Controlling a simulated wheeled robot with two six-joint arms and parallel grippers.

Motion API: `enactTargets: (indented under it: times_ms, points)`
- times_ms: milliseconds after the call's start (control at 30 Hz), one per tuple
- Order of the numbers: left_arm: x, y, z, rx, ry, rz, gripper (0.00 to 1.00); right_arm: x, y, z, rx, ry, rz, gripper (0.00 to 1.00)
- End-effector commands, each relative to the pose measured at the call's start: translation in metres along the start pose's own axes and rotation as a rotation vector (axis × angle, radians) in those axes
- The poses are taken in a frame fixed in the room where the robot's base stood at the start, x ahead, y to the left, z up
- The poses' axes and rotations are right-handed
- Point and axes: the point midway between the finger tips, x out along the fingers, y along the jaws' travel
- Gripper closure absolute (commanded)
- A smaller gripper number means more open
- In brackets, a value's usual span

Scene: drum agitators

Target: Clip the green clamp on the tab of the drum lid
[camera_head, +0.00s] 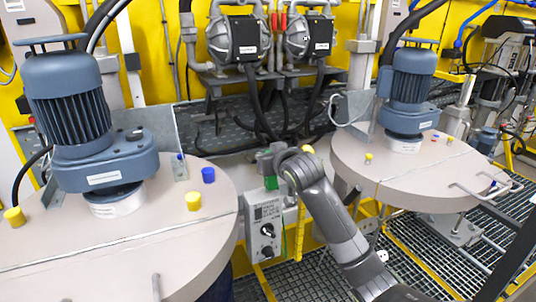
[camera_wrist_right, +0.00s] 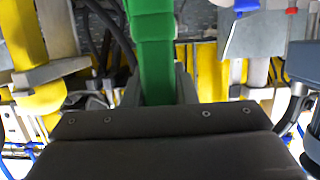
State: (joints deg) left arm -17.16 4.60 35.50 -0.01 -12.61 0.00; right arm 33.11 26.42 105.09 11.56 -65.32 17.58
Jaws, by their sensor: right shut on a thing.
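My right gripper (camera_head: 268,160) is shut on the green clamp (camera_head: 271,183), in the gap between the two drums. Only a small green part of the clamp shows below the fingers in the head view. In the right wrist view the clamp (camera_wrist_right: 152,45) rises upright from between the fingers. The left drum lid (camera_head: 120,235) carries a small upright metal tab (camera_head: 180,168) near its back edge, left of the gripper. The right drum lid (camera_head: 400,170) lies right of it. The clamp is apart from both lids. My left gripper is out of view.
A grey control box (camera_head: 266,228) with knobs is just below the clamp. Blue motors stand on the left (camera_head: 80,120) and right (camera_head: 408,90) lids. Yellow caps (camera_head: 193,201) and a blue cap (camera_head: 208,175) sit on the left lid. Pumps (camera_head: 238,40) with black hoses are behind.

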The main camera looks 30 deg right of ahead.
Motion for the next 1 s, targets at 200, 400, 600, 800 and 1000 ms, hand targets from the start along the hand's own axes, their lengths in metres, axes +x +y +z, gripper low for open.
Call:
enactTargets:
  times_ms: [200, 400, 600, 800, 1000]
  points:
    - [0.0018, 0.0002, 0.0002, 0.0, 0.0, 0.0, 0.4, 0.0016, -0.0001, 0.0053, 0.0, 0.001, 0.0, 0.98]
    - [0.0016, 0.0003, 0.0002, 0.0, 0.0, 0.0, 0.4, 0.0016, -0.0001, 0.0053, 0.0, 0.002, 0.0, 0.98]
    - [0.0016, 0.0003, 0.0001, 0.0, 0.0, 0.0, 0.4, 0.0016, 0.0, 0.0053, 0.0, 0.001, 0.0, 0.53]
    - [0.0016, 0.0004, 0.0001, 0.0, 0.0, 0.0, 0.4, 0.0016, 0.0001, 0.0054, 0.0, 0.001, 0.0, 0.49]
    - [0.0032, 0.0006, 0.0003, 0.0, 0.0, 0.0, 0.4, -0.0024, 0.0004, 0.0061, -0.001, 0.001, 0.0, 0.49]
